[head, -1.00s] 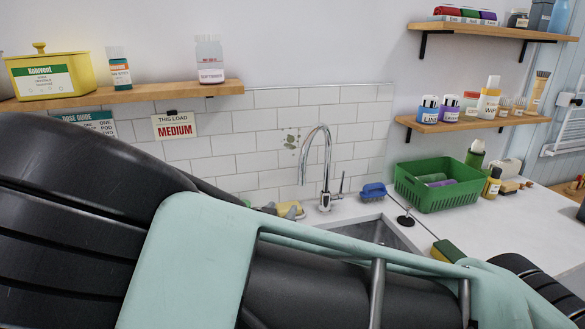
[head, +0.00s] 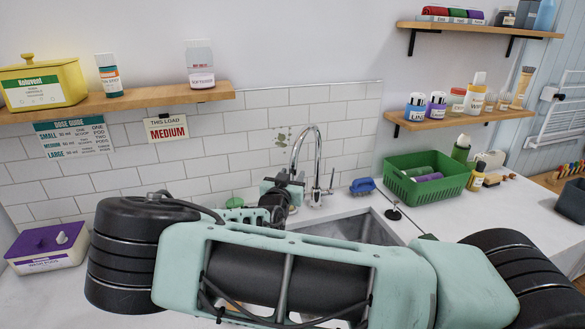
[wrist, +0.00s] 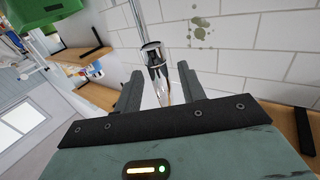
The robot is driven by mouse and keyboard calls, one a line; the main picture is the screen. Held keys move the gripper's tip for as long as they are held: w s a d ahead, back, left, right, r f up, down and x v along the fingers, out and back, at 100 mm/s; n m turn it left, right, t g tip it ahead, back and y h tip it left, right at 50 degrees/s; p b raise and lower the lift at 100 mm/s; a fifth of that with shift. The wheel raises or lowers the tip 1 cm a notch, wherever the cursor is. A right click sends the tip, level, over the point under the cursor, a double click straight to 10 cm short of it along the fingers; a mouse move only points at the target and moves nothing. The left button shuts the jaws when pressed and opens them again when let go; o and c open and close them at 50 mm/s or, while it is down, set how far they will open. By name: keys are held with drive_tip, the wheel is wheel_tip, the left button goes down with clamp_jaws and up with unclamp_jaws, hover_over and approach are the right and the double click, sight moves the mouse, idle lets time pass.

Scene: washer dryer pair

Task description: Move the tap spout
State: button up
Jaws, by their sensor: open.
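The tap (head: 320,165) is chrome with a tall curved spout (head: 308,130), and stands behind the sink against the tiled wall. My gripper (head: 291,180) is at the hanging end of the spout in the head view. In the wrist view, the spout's end (wrist: 154,62) lies between the two dark fingers of my gripper (wrist: 159,74). The fingers are apart, with a gap visible on both sides of the spout. My forearm covers the front of the sink in the head view.
The sink basin (head: 335,229) lies below the tap. A blue brush (head: 362,185) and a green basket (head: 426,188) stand right of it. Wall shelves (head: 130,101) hang at left and right (head: 455,121). A purple-lidded box (head: 47,247) sits at the left. The counter right of the sink is partly clear.

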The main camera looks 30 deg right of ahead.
drive_tip(key=shift+x, duration=0.85)
drive_tip(key=shift+c, duration=0.3)
clamp_jaws()
drive_tip(key=shift+s, duration=0.1)
